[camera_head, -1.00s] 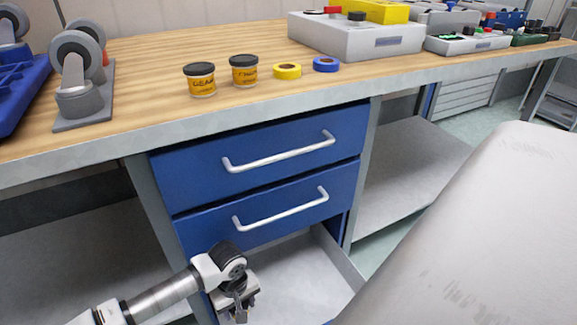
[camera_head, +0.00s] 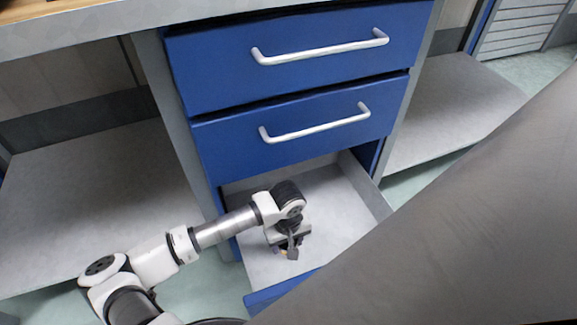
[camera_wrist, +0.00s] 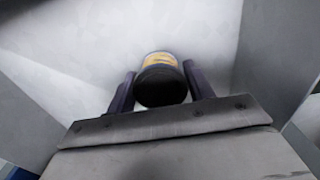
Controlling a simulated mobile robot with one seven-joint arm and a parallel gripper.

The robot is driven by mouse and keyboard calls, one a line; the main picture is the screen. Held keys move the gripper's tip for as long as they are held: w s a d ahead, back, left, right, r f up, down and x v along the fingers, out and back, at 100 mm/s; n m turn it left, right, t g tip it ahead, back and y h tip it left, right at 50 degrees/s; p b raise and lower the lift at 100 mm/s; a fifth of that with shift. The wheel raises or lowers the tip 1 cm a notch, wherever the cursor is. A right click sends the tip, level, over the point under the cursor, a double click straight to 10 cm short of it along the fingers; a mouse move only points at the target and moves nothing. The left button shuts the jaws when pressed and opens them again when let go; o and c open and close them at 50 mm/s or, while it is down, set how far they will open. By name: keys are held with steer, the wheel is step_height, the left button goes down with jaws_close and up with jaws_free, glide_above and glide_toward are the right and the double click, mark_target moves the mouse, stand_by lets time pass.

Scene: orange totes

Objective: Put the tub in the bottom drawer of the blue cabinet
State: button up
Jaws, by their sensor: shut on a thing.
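The tub (camera_wrist: 162,88), with a black lid and a yellow label, is between the two dark fingers of my gripper (camera_wrist: 158,72) in the wrist view. My gripper is shut on it. In the head view my gripper (camera_head: 287,247) is inside the outline of the open bottom drawer (camera_head: 345,205), close above its light grey floor. I cannot tell whether the tub touches the drawer floor. The blue cabinet (camera_head: 300,85) has two upper drawers, both shut, with silver handles.
The bottom drawer's blue front (camera_head: 282,289) and its side walls surround my gripper. The rest of the drawer floor looks empty. Grey shelves (camera_head: 100,190) lie on both sides of the cabinet. The workbench edge (camera_head: 110,30) is above.

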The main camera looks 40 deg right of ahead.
steer(key=shift+f+b, duration=0.5)
steer(key=shift+f, duration=1.2)
steer(key=shift+f, duration=0.2)
steer(key=o, duration=1)
steer(key=shift+r, duration=0.1)
step_height(320, 180, up, 12)
steer(key=p, duration=0.3)
steer(key=shift+r, duration=0.1)
